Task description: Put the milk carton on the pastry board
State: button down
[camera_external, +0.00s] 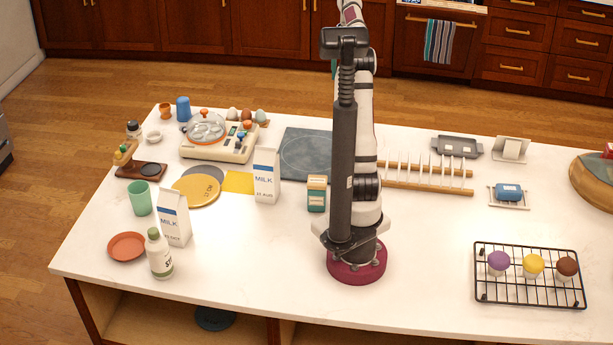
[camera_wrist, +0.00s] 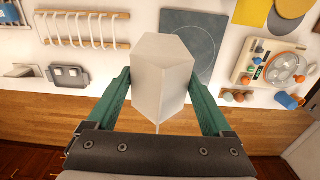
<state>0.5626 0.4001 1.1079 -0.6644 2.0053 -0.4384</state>
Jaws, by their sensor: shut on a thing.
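My gripper (camera_wrist: 160,80) has its green fingers on both sides of a plain white box-like thing (camera_wrist: 162,62) in the wrist view. No print shows on its visible faces, so I cannot tell if it is a carton. In the external view my arm hides most of the gripper and this thing.
A small green-and-tan box (camera_external: 316,194) stands between the right carton and my arm. A wooden rack with white pegs (camera_external: 425,178) lies right of the board. The egg cooker (camera_external: 215,140) is left of it. The front middle counter is clear.

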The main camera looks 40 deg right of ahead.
jog(key=f, duration=1)
jog(key=shift+w+a, duration=0.15)
jog(key=shift+a, duration=0.05)
jog(key=w+a+f, duration=0.7)
jog(key=w+f, duration=0.1)
jog(key=f, duration=0.2)
jog(key=shift+w+a+f, duration=0.15)
jog(key=shift+w+f, duration=0.15)
jog(key=shift+f, duration=0.25)
grip_release()
